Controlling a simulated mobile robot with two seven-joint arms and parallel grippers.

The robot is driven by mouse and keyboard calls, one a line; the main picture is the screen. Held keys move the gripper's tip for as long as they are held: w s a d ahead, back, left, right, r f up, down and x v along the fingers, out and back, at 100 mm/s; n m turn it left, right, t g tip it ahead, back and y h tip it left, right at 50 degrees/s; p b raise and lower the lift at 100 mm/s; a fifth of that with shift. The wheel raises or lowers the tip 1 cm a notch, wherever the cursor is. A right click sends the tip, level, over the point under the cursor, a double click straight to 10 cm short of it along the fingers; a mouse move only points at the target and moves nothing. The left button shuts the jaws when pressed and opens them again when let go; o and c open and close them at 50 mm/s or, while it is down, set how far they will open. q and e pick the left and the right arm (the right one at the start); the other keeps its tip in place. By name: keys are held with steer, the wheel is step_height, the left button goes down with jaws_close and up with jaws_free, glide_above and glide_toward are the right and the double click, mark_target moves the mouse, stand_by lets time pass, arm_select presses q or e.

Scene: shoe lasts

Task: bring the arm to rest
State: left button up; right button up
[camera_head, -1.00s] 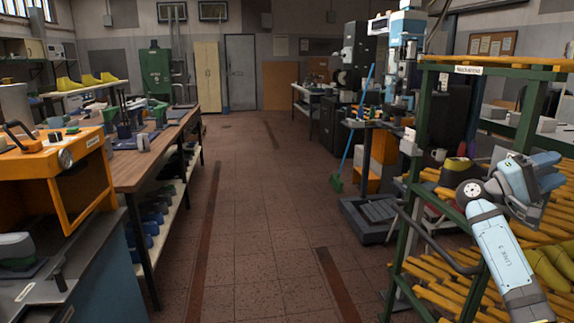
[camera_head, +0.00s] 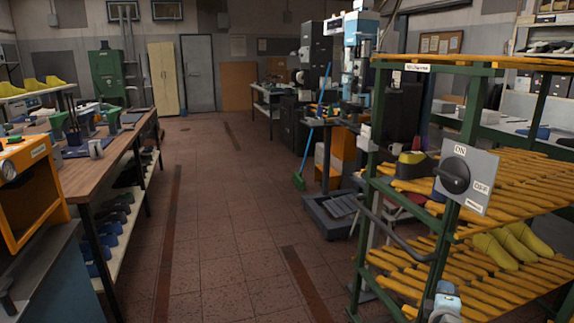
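Part of my own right arm (camera_head: 443,301), light blue and white, shows low at the bottom right, in front of the rack. Neither of my grippers is in the picture, so I cannot see their fingers or whether they hold anything. My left arm does not show.
A green rack (camera_head: 470,120) with yellow slatted shelves stands close on the right. It carries yellow shoe lasts (camera_head: 508,247) and a grey ON/OFF switch plate (camera_head: 466,175). A wooden workbench (camera_head: 95,175) and an orange machine (camera_head: 30,192) stand on the left. The tiled floor (camera_head: 222,205) between is clear.

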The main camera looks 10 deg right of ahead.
steer(key=s+a+f+g+y, duration=0.1)
steer(key=s+a+f+y, duration=0.7)
steer(key=s+a+f, duration=0.35)
steer(key=s+a+f+m+g+y, duration=0.25)
steer(key=s+a+y, duration=0.35)
steer(key=s+a, duration=0.6)
steer(key=a+m+t, duration=0.2)
steer(key=a+m, duration=0.3)
steer(key=a, duration=0.5)
arm_select(q)
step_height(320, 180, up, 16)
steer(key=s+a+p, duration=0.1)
steer(key=p, duration=2)
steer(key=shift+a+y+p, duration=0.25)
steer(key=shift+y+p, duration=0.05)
steer(key=shift+p, duration=0.1)
arm_select(e)
step_height(320, 180, up, 17)
steer(key=d, duration=0.1)
steer(key=shift+s, duration=0.4)
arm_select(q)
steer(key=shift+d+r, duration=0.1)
arm_select(e)
steer(key=shift+m, duration=0.25)
